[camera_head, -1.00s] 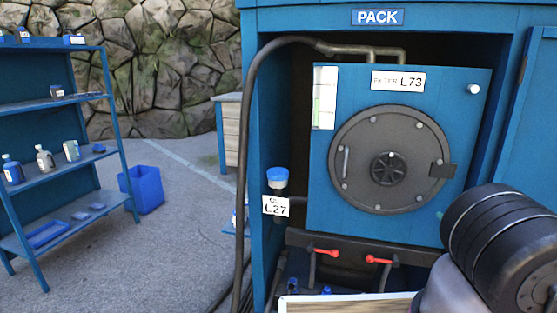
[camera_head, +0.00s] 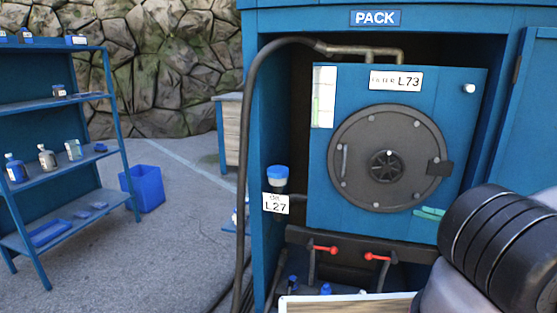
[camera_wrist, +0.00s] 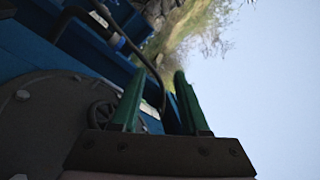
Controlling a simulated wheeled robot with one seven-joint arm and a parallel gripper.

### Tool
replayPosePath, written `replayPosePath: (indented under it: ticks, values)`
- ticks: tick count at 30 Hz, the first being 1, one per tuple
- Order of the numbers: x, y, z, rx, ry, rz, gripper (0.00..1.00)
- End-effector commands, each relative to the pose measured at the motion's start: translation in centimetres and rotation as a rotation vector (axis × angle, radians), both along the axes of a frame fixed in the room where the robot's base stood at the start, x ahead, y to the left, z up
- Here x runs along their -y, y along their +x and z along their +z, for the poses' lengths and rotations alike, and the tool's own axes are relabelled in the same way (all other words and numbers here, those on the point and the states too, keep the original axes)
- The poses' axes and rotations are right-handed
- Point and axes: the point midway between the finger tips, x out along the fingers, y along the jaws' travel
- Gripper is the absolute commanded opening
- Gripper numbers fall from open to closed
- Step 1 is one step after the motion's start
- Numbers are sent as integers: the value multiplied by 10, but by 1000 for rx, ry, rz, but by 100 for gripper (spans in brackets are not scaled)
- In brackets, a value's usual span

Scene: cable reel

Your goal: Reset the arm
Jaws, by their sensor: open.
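My gripper (camera_wrist: 160,78) shows in the wrist view as two green fingers standing apart with nothing between them. In the head view its green fingertips (camera_head: 430,213) show beside my dark arm, in front of the lower right of the blue filter unit (camera_head: 320,190). The rest of the gripper is hidden behind my arm there. The unit's round grey door (camera_head: 350,150) with its black handwheel (camera_head: 386,166) is closed. In the wrist view the round door (camera_wrist: 40,125) lies left of the fingers. I cannot tell whether the fingers touch the unit.
Two red-handled valves (camera_head: 377,257) sit below the unit. A black hose (camera_head: 245,170) hangs at the cabinet's left side. A blue-capped cup (camera_head: 277,175) is above the L27 label.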

Motion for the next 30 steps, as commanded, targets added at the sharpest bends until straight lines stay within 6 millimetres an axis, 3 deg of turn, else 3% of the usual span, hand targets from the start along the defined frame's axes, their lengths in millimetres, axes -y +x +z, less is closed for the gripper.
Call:
replayPosePath:
  ticks: [6, 14, 22, 30]
  values:
    - [-37, -4, 26, -278, -311, 213, 45]
    - [-68, -12, 64, -557, -704, 292, 45]
    - [-96, -22, 119, -744, -1086, 174, 45]
    - [-125, -39, 185, -809, -1344, -120, 45]
